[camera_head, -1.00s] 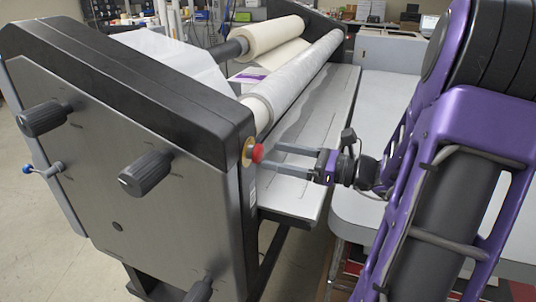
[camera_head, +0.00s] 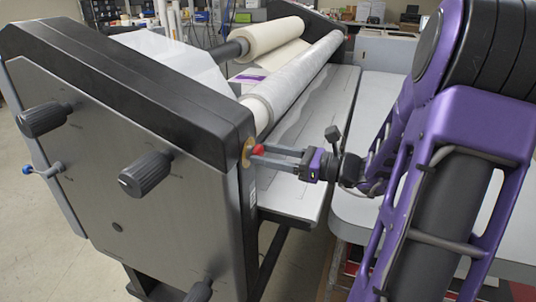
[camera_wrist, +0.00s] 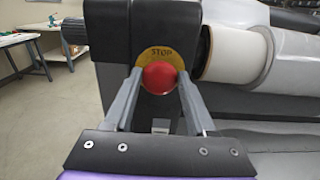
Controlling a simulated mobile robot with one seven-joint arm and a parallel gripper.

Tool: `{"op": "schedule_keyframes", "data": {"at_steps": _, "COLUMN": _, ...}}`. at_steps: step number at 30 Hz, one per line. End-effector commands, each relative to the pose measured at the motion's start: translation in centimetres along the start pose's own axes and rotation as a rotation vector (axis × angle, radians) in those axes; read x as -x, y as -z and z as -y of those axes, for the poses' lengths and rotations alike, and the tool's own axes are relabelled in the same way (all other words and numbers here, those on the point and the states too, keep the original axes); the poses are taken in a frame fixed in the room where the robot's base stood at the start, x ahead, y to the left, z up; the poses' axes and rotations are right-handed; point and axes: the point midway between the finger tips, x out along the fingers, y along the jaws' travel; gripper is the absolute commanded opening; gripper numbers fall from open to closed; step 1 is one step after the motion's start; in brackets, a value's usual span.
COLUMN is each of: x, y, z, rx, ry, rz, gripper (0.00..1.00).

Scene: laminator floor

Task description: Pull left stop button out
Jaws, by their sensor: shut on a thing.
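The red stop button (camera_head: 258,149) sits on a yellow round plate at the near right end face of the laminator (camera_head: 190,190). In the wrist view the red button (camera_wrist: 159,78) is seen face on, with the yellow plate (camera_wrist: 153,54) marked "STOP" above it. My gripper (camera_head: 262,155) has its two grey fingers on either side of the button, and they are shut on it. In the wrist view my gripper (camera_wrist: 158,85) reaches from below with one finger at each side of the button. The fingertips' exact contact is partly hidden.
Black knobs (camera_head: 146,173) stick out of the laminator's side panel. White film rolls (camera_head: 295,78) lie behind the button, above a grey feed table (camera_head: 312,120). A light grey table (camera_head: 385,105) stands to the right. Open floor (camera_head: 40,220) lies at the left.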

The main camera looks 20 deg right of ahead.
Motion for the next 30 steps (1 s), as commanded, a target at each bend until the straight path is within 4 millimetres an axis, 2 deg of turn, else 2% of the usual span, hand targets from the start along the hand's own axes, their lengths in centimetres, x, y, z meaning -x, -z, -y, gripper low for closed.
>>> {"op": "schedule_keyframes", "data": {"at_steps": 11, "x": 0.1, "y": 0.0, "z": 0.0, "rx": 0.000, "ry": -0.001, "rz": 0.000, "gripper": 0.00}}
{"op": "schedule_keyframes", "data": {"at_steps": 18, "x": 1.4, "y": -0.2, "z": 0.0, "rx": -0.002, "ry": -0.001, "rz": -0.001, "gripper": 0.00}}
{"op": "schedule_keyframes", "data": {"at_steps": 26, "x": 1.5, "y": 0.1, "z": 0.0, "rx": -0.001, "ry": 0.001, "rz": -0.002, "gripper": 0.00}}
{"op": "schedule_keyframes", "data": {"at_steps": 27, "x": 1.5, "y": 0.1, "z": 0.0, "rx": -0.001, "ry": 0.002, "rz": -0.002, "gripper": 0.63}}
{"op": "schedule_keyframes", "data": {"at_steps": 30, "x": 1.5, "y": 0.1, "z": 0.0, "rx": -0.001, "ry": 0.001, "rz": -0.001, "gripper": 0.81}}
